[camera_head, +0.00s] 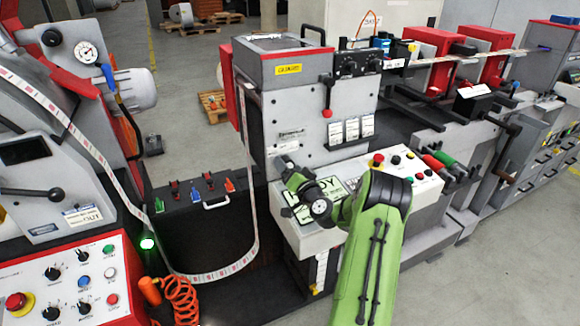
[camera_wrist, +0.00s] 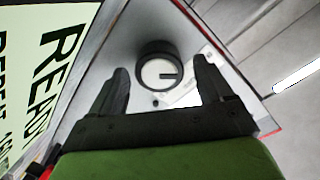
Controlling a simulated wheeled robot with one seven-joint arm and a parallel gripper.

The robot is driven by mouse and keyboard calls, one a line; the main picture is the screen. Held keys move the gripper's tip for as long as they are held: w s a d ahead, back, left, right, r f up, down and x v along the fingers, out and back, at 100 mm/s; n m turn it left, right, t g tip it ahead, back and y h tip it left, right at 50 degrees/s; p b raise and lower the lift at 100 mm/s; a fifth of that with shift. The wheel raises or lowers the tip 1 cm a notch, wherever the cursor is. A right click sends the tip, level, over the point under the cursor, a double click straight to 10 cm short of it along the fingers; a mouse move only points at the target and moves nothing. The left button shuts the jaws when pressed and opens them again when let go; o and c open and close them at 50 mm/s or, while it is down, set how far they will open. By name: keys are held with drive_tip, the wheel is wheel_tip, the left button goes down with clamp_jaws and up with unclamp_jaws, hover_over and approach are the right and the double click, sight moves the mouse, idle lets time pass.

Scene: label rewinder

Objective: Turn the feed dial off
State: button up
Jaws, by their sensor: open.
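A round dark dial (camera_wrist: 142,62) with a pale face and a short dark pointer sits on a light panel in the wrist view. The pointer runs from the middle of the face toward the right. A small label beside the dial is too blurred to read. My gripper (camera_wrist: 161,68) is open, with one finger on each side of the dial and visible gaps between them. In the head view, my gripper (camera_head: 288,168) is at the upper left end of the sloped console, and I cannot clearly make out the dial there.
The sloped console (camera_head: 312,239) carries a display reading "READY" (camera_wrist: 60,40), partly behind my arm, and a red emergency button (camera_head: 378,158). A red control panel (camera_head: 120,262) with several knobs stands at left. A label strip (camera_head: 254,190) loops down close to my gripper.

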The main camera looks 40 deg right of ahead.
drive_tip(key=shift+c, duration=0.2)
drive_tip(key=c, duration=1)
drive_tip(key=shift+m, duration=0.3)
drive_tip(key=m, duration=0.3)
drive_tip(key=shift+f, duration=0.1)
drive_tip(key=shift+m+p, duration=0.3)
drive_tip(key=shift+m, duration=1.7)
drive_tip(key=o, duration=1)
